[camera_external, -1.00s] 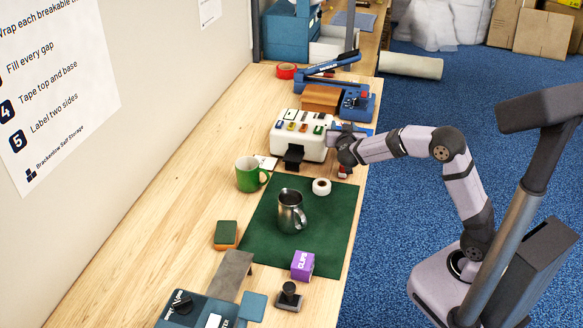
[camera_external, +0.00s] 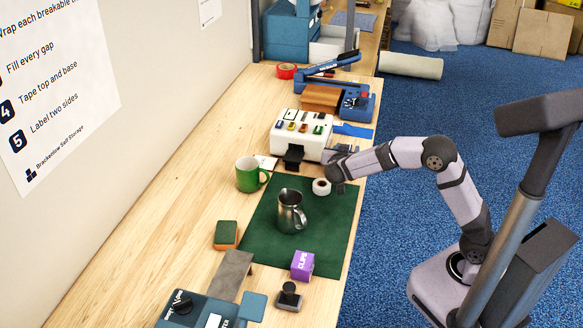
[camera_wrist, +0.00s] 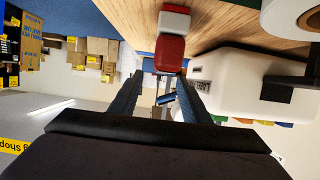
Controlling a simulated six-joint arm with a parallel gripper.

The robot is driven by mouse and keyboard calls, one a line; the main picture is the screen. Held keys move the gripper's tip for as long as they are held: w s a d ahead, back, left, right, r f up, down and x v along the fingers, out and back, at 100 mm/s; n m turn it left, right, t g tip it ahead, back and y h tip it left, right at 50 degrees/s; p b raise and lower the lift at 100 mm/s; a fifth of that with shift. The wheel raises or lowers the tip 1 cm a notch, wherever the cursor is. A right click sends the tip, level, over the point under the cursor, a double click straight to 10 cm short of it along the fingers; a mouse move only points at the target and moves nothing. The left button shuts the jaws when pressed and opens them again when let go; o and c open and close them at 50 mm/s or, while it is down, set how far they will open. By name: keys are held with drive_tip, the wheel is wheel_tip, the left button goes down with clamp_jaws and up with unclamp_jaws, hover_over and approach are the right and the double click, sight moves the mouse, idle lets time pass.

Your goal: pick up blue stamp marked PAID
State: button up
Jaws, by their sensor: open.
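No marking PAID is legible, and I cannot tell which thing is the blue stamp. A white box (camera_external: 300,145) on the bench holds several small coloured pieces on its top. My gripper (camera_external: 329,168) is low at its near right corner, by the edge of the green mat (camera_external: 265,245). In the wrist view my gripper (camera_wrist: 158,76) is open with no object held. A small blue piece (camera_wrist: 165,99) shows between the fingers. A dark-handled stamp-like object (camera_external: 289,297) stands at the front of the bench.
A white tape roll (camera_external: 321,187) sits just below my gripper. A metal pitcher (camera_external: 291,211) and purple box (camera_external: 302,265) stand on the mat. A green mug (camera_external: 248,175) is to the left. A flat blue strip (camera_external: 353,130) lies right of the white box. Bare bench is at left.

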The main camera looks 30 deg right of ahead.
drive_tip(key=shift+f+x, duration=0.2)
drive_tip(key=shift+x, duration=2.4)
clamp_jaws()
